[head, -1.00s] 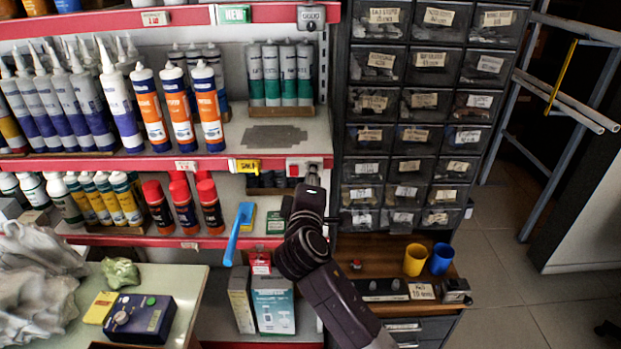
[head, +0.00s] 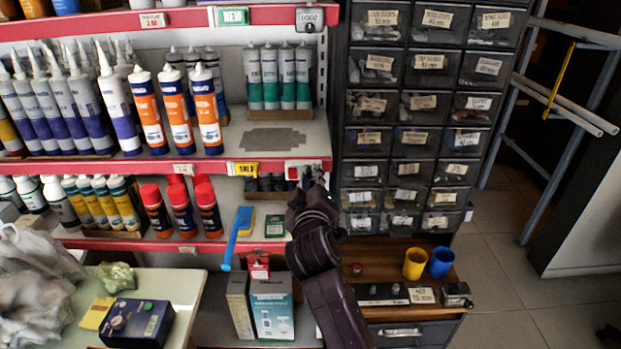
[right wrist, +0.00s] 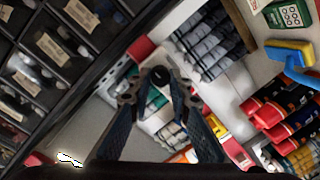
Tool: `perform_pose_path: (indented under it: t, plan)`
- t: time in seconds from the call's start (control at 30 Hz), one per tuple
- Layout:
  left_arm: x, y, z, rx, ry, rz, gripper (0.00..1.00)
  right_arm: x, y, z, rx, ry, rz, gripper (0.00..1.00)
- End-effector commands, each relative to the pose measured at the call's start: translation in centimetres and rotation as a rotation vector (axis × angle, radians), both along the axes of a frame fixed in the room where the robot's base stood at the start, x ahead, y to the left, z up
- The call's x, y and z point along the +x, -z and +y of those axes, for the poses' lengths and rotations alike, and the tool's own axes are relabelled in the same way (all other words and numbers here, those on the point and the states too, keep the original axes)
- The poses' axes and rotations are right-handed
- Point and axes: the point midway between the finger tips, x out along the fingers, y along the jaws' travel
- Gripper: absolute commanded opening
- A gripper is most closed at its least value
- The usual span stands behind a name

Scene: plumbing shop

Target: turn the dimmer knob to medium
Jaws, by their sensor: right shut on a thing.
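The dimmer's pale plate (head: 304,167) is at the right end of the middle red shelf edge, with a red patch on it. My right gripper (head: 314,179) reaches up to it from below and hides its lower part in the head view. In the right wrist view, the fingers of my right gripper (right wrist: 157,82) close in on a dark round knob (right wrist: 160,73) in front of the pale plate. The gripper is shut on this knob. The knob's pointer and any scale marks cannot be made out. My left gripper is not in view.
Dark small-parts drawers (head: 410,125) stand just right of the gripper. Red-capped cans (head: 180,208), a blue-handled brush (head: 236,238) and boxes (head: 270,305) are to the left. Yellow (head: 415,263) and blue (head: 440,262) cups stand on the wooden counter at lower right.

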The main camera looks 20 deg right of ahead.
Motion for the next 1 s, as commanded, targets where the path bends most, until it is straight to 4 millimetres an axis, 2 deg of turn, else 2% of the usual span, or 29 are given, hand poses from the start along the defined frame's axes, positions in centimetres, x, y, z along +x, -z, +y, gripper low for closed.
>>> perform_pose_path:
  t: [0.37,0.4,0.57,0.87,1.0]
  plan:
    - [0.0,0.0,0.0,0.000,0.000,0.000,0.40,0.0,0.3,0.0,0.005,0.001,0.004,0.00]
    - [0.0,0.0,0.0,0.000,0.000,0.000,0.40,0.0,0.3,0.0,0.005,0.001,0.004,0.19]
    - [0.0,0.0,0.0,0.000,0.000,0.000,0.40,0.0,0.2,0.0,0.005,0.001,0.003,0.36]
    - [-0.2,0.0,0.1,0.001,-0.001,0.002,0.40,0.0,-0.2,0.0,0.005,0.000,-0.001,0.36]
    - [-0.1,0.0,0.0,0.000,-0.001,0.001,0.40,0.0,-1.9,0.0,0.006,0.000,-0.005,0.36]
